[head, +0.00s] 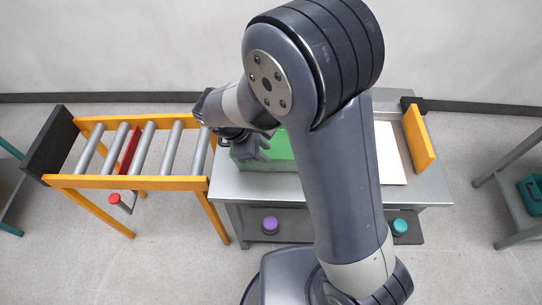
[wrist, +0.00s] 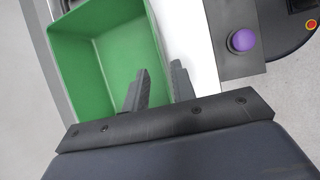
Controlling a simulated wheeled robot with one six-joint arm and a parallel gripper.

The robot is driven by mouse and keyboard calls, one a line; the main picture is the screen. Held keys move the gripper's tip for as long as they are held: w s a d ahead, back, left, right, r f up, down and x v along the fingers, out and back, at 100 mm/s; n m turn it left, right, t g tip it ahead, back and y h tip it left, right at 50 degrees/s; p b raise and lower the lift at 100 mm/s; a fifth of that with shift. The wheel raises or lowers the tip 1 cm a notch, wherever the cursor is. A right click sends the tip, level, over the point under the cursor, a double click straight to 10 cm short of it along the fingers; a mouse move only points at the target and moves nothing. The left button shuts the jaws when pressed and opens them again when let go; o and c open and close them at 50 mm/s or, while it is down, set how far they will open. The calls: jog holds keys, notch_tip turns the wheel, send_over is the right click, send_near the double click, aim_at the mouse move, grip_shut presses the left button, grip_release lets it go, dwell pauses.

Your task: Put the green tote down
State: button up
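The green tote (head: 283,153) appears to stand on the metal table (head: 240,187), partly hidden behind my arm in the head view. In the wrist view the open, empty inside of the green tote (wrist: 95,55) fills the upper left. My gripper (head: 255,148) is at the tote's left end in the head view. In the wrist view my gripper (wrist: 161,72) has one finger over the inside of the tote and one outside, on either side of its wall. The fingers look apart, with a gap around the wall.
A roller conveyor (head: 140,183) with a red bar (head: 131,150) adjoins the table's left side. A white panel (head: 389,153) and an orange stop (head: 419,138) are at the right. Below are a purple button (head: 270,225) and a teal button (head: 399,227). A shelf (head: 515,185) stands far right.

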jog(key=v, duration=0.5)
jog(key=shift+a+r, duration=0.15)
jog(key=shift+r, duration=0.2)
jog(key=shift+c, duration=0.4)
dwell(0.7)
